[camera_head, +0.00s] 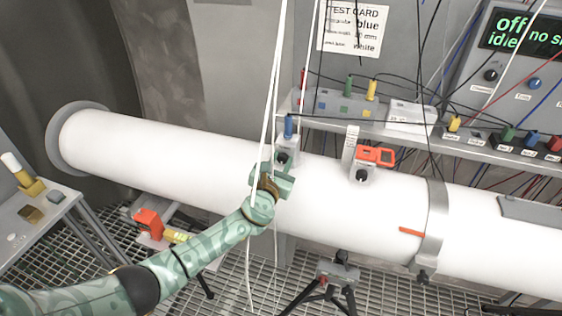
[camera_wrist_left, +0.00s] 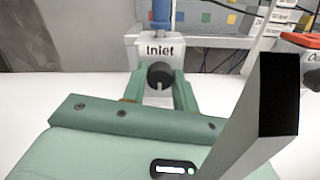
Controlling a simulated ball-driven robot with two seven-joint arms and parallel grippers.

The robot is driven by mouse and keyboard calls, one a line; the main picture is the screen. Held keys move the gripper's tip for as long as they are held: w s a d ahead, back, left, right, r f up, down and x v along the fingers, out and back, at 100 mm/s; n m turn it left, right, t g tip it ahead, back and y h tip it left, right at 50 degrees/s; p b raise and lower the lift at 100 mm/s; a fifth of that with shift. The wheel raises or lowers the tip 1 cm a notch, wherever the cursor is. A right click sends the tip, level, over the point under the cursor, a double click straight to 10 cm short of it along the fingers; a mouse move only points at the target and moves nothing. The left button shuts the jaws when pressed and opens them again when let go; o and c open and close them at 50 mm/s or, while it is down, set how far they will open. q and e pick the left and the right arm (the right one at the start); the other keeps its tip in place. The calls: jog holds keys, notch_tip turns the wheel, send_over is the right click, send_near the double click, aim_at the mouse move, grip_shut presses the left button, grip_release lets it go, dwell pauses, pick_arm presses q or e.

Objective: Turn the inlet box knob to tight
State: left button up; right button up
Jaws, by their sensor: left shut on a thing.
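The inlet box is a small grey box (camera_wrist_left: 132,51) on top of the white pipe, labelled "Inlet" in the left wrist view, with a blue plug (camera_wrist_left: 161,13) above it. Its round black knob (camera_wrist_left: 160,73) has a pale mark at its lower edge. My left gripper (camera_wrist_left: 160,90) is shut on the knob, with one green finger at each side. My right gripper is not in view.
The white pipe (camera_head: 150,150) runs across the scene. A second box with an orange piece (camera_head: 375,155) and black knob (camera_head: 362,175) sits to the right. White cords (camera_head: 268,110) hang beside my left gripper. A shelf (camera_head: 460,140) with cables stands behind.

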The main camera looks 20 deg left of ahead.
pick_arm(q)
jog(key=shift+f, duration=0.2)
jog(key=o, duration=1)
jog(key=shift+r, duration=0.1)
jog(key=shift+c, duration=0.2)
jog(key=shift+s, duration=0.1)
jog(key=shift+s, duration=0.3)
jog(key=s+p, duration=0.1)
jog(key=s, duration=1.4)
jog(key=shift+s+a, duration=0.3)
